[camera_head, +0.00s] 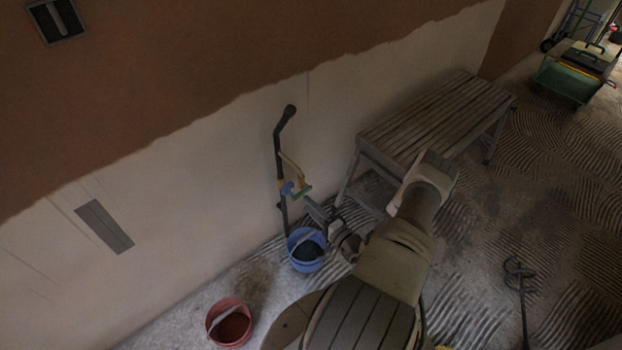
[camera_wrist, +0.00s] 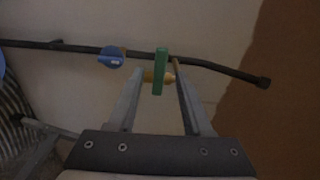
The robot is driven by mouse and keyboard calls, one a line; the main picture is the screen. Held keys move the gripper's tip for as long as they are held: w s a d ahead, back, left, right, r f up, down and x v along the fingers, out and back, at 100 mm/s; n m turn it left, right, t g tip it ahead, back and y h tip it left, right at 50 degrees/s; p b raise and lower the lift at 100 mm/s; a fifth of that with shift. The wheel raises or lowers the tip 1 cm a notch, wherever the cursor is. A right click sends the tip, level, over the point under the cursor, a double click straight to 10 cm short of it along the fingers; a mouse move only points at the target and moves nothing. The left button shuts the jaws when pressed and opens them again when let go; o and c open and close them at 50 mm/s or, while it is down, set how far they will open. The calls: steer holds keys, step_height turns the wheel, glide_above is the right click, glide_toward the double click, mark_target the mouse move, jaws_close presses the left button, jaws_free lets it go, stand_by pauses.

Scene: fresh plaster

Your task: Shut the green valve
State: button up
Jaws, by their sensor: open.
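The green valve handle (camera_head: 303,192) sits on a brass fitting beside a dark pipe (camera_head: 279,152) on the wall. In the wrist view the green handle (camera_wrist: 160,72) is a narrow bar, with its brass body (camera_wrist: 168,78) behind it. My gripper (camera_head: 311,203) is just in front of the valve. In the wrist view my gripper (camera_wrist: 157,68) is open, with the green handle between the fingertips and a visible gap to the left finger. Whether the right finger touches it, I cannot tell. A blue valve handle (camera_wrist: 112,57) is to its left on the pipe.
A blue bucket (camera_head: 307,264) stands on the floor below the valve, and a red bucket (camera_head: 231,326) is at the lower left. A wooden-slatted bench (camera_head: 425,115) stands along the wall to the right.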

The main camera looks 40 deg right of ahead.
steer(key=s+p, duration=0.1)
steer(key=s, duration=0.7)
steer(key=shift+d, duration=0.3)
